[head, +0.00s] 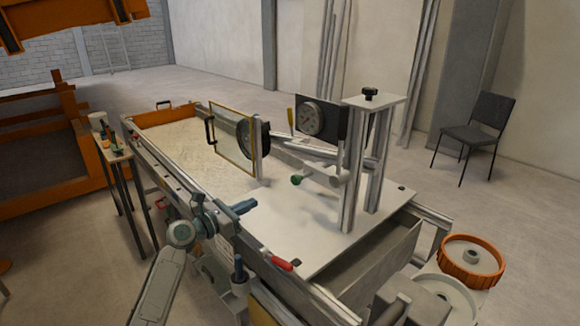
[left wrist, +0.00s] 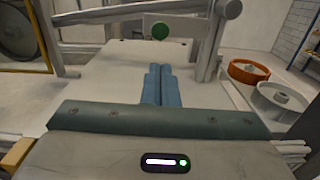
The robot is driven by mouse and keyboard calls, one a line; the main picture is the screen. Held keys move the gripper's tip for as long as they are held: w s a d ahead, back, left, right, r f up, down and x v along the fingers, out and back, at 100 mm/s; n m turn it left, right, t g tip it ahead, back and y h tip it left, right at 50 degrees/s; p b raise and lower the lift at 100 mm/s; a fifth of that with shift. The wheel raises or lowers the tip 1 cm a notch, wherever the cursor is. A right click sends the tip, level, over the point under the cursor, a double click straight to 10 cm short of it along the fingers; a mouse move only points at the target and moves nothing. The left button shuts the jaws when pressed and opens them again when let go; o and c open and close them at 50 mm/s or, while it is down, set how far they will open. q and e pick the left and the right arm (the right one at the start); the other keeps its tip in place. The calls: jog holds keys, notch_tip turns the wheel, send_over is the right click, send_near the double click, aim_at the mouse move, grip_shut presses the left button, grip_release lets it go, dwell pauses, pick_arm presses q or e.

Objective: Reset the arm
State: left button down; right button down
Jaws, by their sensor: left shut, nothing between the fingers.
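My left gripper (head: 244,207) is above the near left part of the white plate of the sandbed bench. Its two blue fingers lie side by side, shut and empty, as the left wrist view (left wrist: 161,72) also shows. My left arm comes in from the lower left of the head view. My right gripper shows in neither view.
The sandbed (head: 180,145) lies beyond the plate, with a framed panel (head: 232,134) across it. An orange wheel (head: 447,262) stands right.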

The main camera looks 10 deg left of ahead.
pick_arm(q)
jog(key=s+d+f+m+g+y, duration=0.2)
jog(key=s+f+m+g, duration=0.1)
jog(key=s+f+m, duration=0.65)
jog(key=s+d+f+m+g+y, duration=0.3)
jog(key=s+f+m, duration=0.4)
jog(key=s+f, duration=0.45)
jog(key=s+a+m+g+y, duration=0.2)
jog(key=s+a+m+y, duration=0.15)
jog(key=s, duration=0.55)
jog(key=s+a+f+m+g+y, duration=0.1)
jog(key=s+a+m+y, duration=0.1)
jog(key=s+m, duration=0.5)
jog(key=s+a+m+g+y, duration=0.2)
jog(key=s+a, duration=0.1)
jog(key=s, duration=0.8)
notch_tip(320, 180, down, 29)
jog(key=a, duration=0.2)
jog(key=s+a+f+g, duration=0.1)
jog(key=s+f+g, duration=0.1)
jog(key=s+f, duration=1.6)
notch_tip(320, 180, down, 2)
jog(key=shift+s+a+f+n, duration=0.2)
jog(key=shift+n, duration=0.1)
